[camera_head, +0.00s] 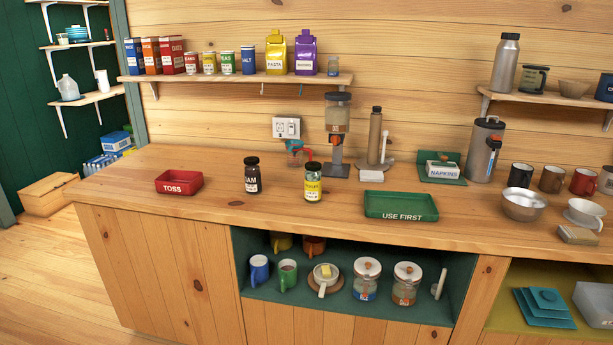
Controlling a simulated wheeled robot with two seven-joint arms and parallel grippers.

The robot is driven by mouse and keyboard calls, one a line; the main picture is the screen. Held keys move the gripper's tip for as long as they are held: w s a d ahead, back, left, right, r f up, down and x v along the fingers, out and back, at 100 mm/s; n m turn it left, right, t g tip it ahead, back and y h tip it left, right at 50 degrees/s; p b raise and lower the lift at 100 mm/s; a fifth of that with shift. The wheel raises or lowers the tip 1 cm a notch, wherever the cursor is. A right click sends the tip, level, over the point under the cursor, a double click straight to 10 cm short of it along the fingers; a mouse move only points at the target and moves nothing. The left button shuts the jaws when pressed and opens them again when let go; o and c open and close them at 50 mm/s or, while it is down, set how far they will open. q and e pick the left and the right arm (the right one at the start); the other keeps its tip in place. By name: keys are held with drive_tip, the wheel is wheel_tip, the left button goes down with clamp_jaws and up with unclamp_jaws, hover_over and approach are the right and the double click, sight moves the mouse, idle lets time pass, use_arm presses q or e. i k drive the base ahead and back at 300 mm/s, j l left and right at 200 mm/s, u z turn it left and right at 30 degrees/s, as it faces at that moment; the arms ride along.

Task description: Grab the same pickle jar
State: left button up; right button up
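A small jar with a dark lid, a yellow label and green contents (313,184) stands upright on the wooden counter (230,210); its label print is too small to read surely, but it looks like the pickle jar. Neither of my grippers is in view.
Behind the jars stand a coffee grinder (337,125) and a tall brown cylinder (375,140). A napkin holder (443,170), a metal flask (485,150), mugs and a steel bowl (523,205) fill the right side. A wall shelf (235,79) holds boxes and cans. The counter's front edge is clear.

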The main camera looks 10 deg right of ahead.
sight(312, 179)
drive_tip(key=i+z, duration=0.1)
drive_tip(key=z, duration=0.3)
drive_tip(key=i+j+z, duration=0.1)
drive_tip(key=z, duration=0.3)
drive_tip(key=i+j+z, duration=0.1)
drive_tip(key=z, duration=0.3)
drive_tip(key=i+j+z, duration=0.1)
drive_tip(key=j, duration=0.3)
drive_tip(key=i+j+z, duration=0.15)
drive_tip(key=j, duration=0.3)
drive_tip(key=i+j+z, duration=0.1)
drive_tip(key=j, duration=0.35)
drive_tip(key=i+j+z, duration=0.1)
drive_tip(key=j, duration=0.35)
drive_tip(key=i, duration=0.05)
